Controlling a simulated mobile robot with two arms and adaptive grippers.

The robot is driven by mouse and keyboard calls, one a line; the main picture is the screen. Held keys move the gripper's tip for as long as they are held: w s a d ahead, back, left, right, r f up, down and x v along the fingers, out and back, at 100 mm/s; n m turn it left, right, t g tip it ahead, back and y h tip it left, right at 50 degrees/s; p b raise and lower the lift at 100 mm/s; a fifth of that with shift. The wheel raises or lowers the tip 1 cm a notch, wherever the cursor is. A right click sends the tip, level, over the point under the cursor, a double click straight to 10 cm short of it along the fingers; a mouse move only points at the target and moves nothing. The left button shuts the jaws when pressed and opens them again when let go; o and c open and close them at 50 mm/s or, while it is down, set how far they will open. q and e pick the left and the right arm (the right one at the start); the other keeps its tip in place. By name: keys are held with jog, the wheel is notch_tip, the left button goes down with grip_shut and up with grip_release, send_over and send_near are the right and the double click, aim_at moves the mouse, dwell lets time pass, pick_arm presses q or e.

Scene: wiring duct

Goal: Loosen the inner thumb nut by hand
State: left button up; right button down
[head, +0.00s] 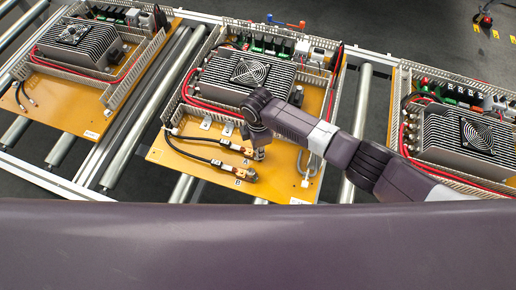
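The middle orange panel (215,177) carries two black cables with copper-coloured end lugs near its front. One lug end (251,175) lies at the front edge. The other lug (238,148) lies farther in, and its tip reaches under my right gripper (258,152). The inner thumb nut cannot be made out; it is too small or hidden by the gripper. My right arm comes in from the right and its gripper points down at the inner lug's end. The fingers are too small and dark to tell whether they are open or touching anything. My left gripper is not in view.
A finned heat sink with a fan (248,72) stands behind the gripper, bordered by grey slotted duct (186,84) and red cables. A grey looped cable (310,166) lies to the right. Similar panels stand left (92,124) and right on the roller conveyor (150,98).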

jog(key=n+b, duration=0.1)
jog(key=n, duration=0.4)
jog(key=n+b, duration=0.1)
jog(key=n, duration=0.3)
jog(key=shift+d+f, duration=0.1)
jog(key=shift+n+b, duration=0.3)
jog(key=shift+n, duration=0.7)
jog(key=shift+s, duration=0.1)
jog(key=c, duration=1.8)
grip_release()
